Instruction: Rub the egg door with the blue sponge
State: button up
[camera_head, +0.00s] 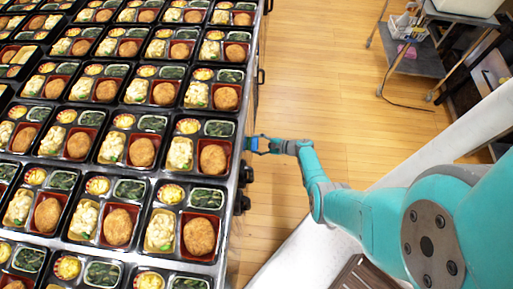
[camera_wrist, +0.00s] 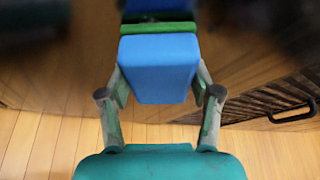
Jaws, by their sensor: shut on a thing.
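My gripper (camera_head: 268,146) is at the right-hand side of the tray counter. In the wrist view my gripper (camera_wrist: 159,88) has a finger on each side of the blue sponge (camera_wrist: 158,66) and is shut on it. In the head view only a small blue part of the sponge (camera_head: 251,144) shows beside the counter's edge. Ahead of the sponge in the wrist view is a glossy brown front (camera_wrist: 60,65), with a green and blue band that looks like a reflection. I cannot tell which part is the egg door, or whether the sponge touches the front.
Rows of black bento trays (camera_head: 180,149) cover the counter at left. Black knobs or handles (camera_head: 242,203) stick out from its side. A black handle (camera_wrist: 293,115) shows at right in the wrist view. A metal trolley (camera_head: 412,58) stands at the back. Wooden floor (camera_head: 310,90) is clear between.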

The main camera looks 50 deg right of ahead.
aim_at(256, 150)
jog(key=shift+w+d, duration=1.35)
jog(key=shift+d, duration=0.25)
jog(key=shift+s+a, duration=0.75)
jog(key=shift+a, duration=0.25)
jog(key=shift+s+a, duration=0.8)
jog(key=shift+a, duration=0.2)
jog(key=shift+s+a, duration=0.75)
jog(key=shift+a, duration=0.25)
jog(key=s+d, duration=0.4)
jog(key=shift+s, duration=0.35)
jog(key=shift+s+d, duration=0.9)
jog(key=shift+s, duration=0.3)
